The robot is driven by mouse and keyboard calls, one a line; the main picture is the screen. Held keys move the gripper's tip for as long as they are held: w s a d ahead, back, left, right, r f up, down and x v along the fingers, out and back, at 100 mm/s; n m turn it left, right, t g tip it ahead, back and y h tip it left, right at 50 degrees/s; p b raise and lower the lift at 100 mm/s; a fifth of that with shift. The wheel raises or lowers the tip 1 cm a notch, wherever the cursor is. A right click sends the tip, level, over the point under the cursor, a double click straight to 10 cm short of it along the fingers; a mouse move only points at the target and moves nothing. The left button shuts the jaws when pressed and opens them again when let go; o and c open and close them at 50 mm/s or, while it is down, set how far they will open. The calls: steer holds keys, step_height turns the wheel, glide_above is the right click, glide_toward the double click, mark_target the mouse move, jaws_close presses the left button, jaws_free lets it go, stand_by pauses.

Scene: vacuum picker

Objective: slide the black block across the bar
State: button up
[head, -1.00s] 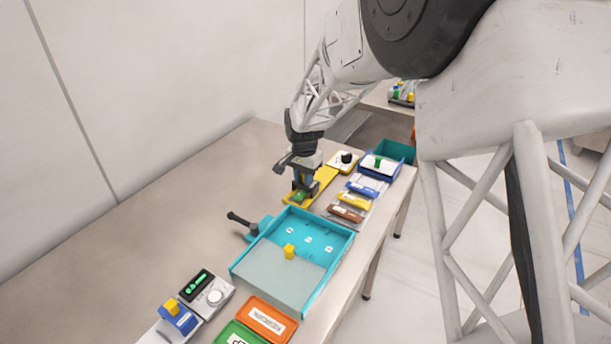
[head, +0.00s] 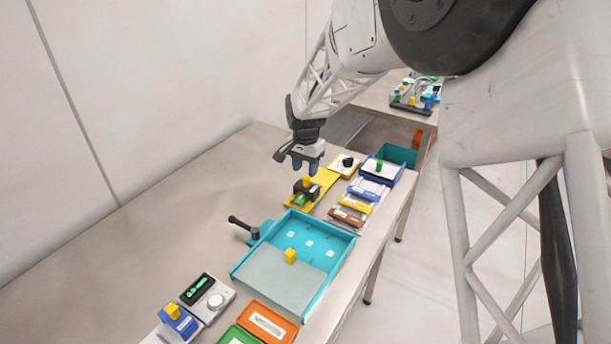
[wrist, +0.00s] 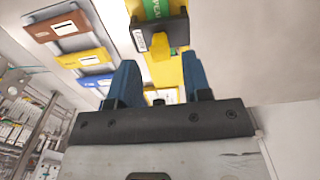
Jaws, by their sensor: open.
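The black block (head: 312,191) sits on a yellow bar (head: 325,178) toward the far end of the table, with a small yellow knob (head: 306,181) on top. A green strip (head: 299,199) shows at its near side. In the wrist view the black block (wrist: 172,33) and its yellow knob (wrist: 160,48) lie beyond my fingertips, with the green strip (wrist: 157,8) above them. My gripper (head: 305,169) is open and empty, just above the block and apart from it. In the wrist view its blue fingers (wrist: 158,70) stand wide apart.
Brown, yellow and blue labelled pieces (head: 355,202) lie right of the bar. The table's left side is clear.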

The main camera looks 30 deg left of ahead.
mark_target(307, 179)
steer(key=shift+r, duration=1.4)
steer(key=shift+d+r, duration=0.1)
steer(key=shift+d, duration=0.1)
steer(key=s+d+r, duration=0.2)
steer(key=d+r, duration=0.3)
steer(key=d, duration=0.7)
steer(key=s+d+r+t, duration=0.1)
steer(key=d+r, duration=0.3)
steer(key=d, duration=0.8)
steer(key=s+d+r, duration=0.2)
steer(key=d+r, duration=0.3)
steer(key=d, duration=0.6)
steer(key=s+d+f+t, duration=0.1)
steer(key=s+d+f, duration=0.1)
steer(key=s+d, duration=2.3)
steer(key=shift+t, duration=0.3)
